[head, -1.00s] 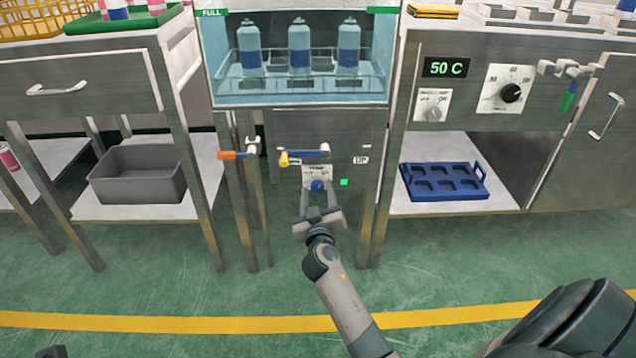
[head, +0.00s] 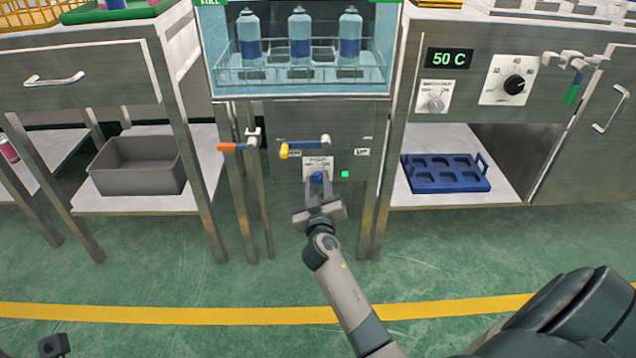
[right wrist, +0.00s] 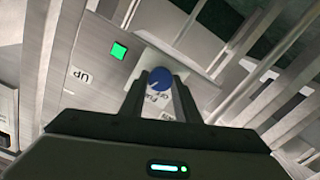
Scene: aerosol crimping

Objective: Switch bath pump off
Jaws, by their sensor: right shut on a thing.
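The blue pump knob (head: 317,178) sits on a small white label plate (head: 318,163) on the steel panel below the water bath. My right gripper (head: 319,186) is at the knob, with its fingers closed on it. In the right wrist view the blue knob (right wrist: 159,83) shows between the fingertips (right wrist: 160,80), with a white pointer mark and part of the word OFF by it. A green lamp (head: 345,174) is lit right of the plate; it also shows in the right wrist view (right wrist: 119,51). My left gripper is not clearly in view.
The bath (head: 370,75) holds three bottles. A blue tray (head: 445,180) lies on the right shelf, a grey bin (head: 137,165) on the left one.

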